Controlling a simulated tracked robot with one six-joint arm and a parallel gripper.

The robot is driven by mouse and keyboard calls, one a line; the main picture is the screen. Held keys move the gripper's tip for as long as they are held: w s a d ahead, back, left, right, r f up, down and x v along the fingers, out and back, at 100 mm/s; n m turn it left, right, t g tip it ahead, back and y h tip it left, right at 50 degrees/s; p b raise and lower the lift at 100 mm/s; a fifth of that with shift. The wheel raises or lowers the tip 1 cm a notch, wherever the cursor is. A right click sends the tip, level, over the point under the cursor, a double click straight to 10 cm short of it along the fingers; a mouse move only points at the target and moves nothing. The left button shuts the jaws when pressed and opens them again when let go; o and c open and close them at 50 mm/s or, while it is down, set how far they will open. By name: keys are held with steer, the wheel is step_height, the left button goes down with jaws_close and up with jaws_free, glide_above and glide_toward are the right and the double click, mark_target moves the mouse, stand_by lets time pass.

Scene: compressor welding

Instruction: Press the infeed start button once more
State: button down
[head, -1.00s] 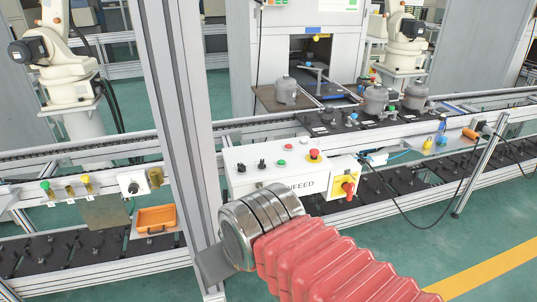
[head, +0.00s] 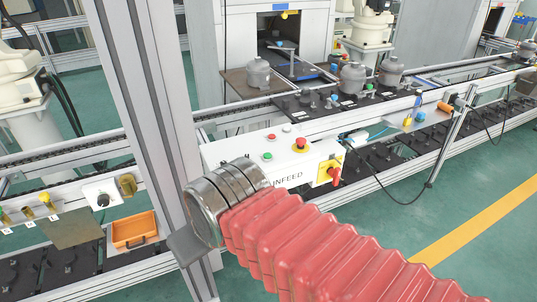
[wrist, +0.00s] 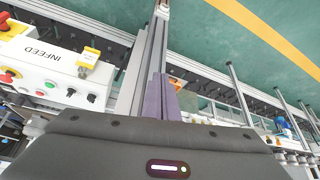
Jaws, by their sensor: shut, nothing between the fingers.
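The white infeed control box (head: 312,164) is right of the tall post in the head view. Its green button (head: 267,156), red mushroom button (head: 300,145) and yellow-and-red rotary switch (head: 330,174) show; my wrist covers its lower left part. In the wrist view the box (wrist: 28,58) appears upside down at the left, with the green button (wrist: 50,84) and two black knobs beside it. My gripper (wrist: 160,78) is shut and empty, pointing right of the box in that view, apart from the buttons.
A tall aluminium post (head: 160,130) stands close to my wrist, left of the box. Grey compressors (head: 353,77) stand on the conveyor behind the box. Green floor is open at the right.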

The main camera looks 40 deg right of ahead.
steer(key=w+d+m+t+h, duration=0.15)
steer(key=w+d, duration=0.35)
steer(key=d, duration=0.5)
steer(key=w+d+m+t+h, duration=0.1)
steer(key=w+d+t+h, duration=0.2)
steer(key=d, duration=0.6)
steer(key=w+d+m+t+h, duration=0.1)
steer(key=w+d+h, duration=0.1)
steer(key=w+d, duration=0.6)
steer(key=s+d+f+t+y, duration=0.2)
steer(key=s+d+f+t, duration=0.1)
steer(key=d, duration=0.4)
steer(key=shift+s, duration=0.3)
steer(key=shift+w+d+f+t, duration=0.1)
steer(key=shift+t, duration=0.15)
glide_above(271, 163)
step_height(271, 163, down, 2)
steer(key=shift+f, duration=0.2)
step_height(271, 163, down, 3)
steer(key=shift+r, duration=0.15)
steer(key=shift+f, duration=0.65)
